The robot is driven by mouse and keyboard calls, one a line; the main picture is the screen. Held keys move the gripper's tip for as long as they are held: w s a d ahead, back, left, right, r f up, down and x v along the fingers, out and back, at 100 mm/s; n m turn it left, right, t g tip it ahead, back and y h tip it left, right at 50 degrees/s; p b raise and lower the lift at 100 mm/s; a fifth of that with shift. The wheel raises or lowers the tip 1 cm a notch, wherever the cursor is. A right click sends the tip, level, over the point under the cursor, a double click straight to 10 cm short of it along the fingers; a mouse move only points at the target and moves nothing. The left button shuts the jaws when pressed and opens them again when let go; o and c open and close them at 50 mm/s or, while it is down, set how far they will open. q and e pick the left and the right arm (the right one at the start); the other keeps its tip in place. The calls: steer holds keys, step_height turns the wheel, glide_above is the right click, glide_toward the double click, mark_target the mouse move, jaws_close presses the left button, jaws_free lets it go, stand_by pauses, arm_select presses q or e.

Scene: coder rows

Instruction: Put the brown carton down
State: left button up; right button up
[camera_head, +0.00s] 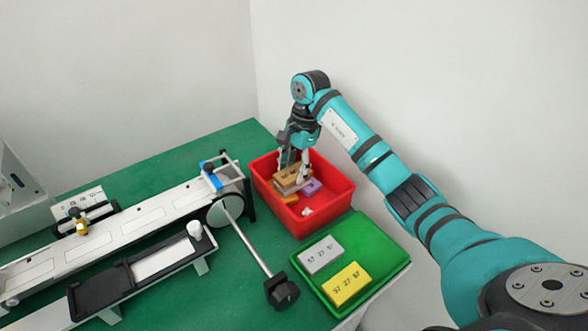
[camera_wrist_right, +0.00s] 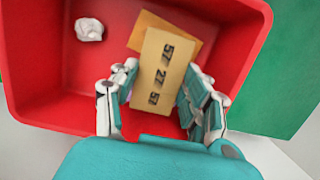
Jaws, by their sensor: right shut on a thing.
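The brown carton (camera_head: 291,177) is in my right gripper (camera_head: 294,160), inside the upper part of the red bin (camera_head: 331,203). In the right wrist view the carton (camera_wrist_right: 160,72) shows printed digits on its face and lies between the two fingers of the gripper (camera_wrist_right: 162,92). The right gripper is shut on it. The carton is over other items in the bin; whether it touches them I cannot tell. My left gripper is not in view.
The bin also holds an orange piece (camera_head: 289,199), a purple piece (camera_head: 312,187) and a white crumpled piece (camera_head: 307,211). A green tray (camera_head: 377,250) in front holds a grey carton (camera_head: 320,254) and a yellow carton (camera_head: 347,284). A conveyor-like machine (camera_head: 120,232) stands to the left.

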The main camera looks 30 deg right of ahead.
steer(key=shift+f+b, duration=0.4)
steer(key=shift+f, duration=0.2)
steer(key=o, duration=0.8)
steer(key=shift+r, duration=0.1)
steer(key=shift+r, duration=0.15)
steer(key=r, duration=0.2)
steer(key=d+r, duration=0.1)
steer(key=r, duration=0.5)
steer(key=shift+d, duration=0.25)
steer(key=shift+r+p, duration=0.15)
steer(key=shift+p, duration=0.2)
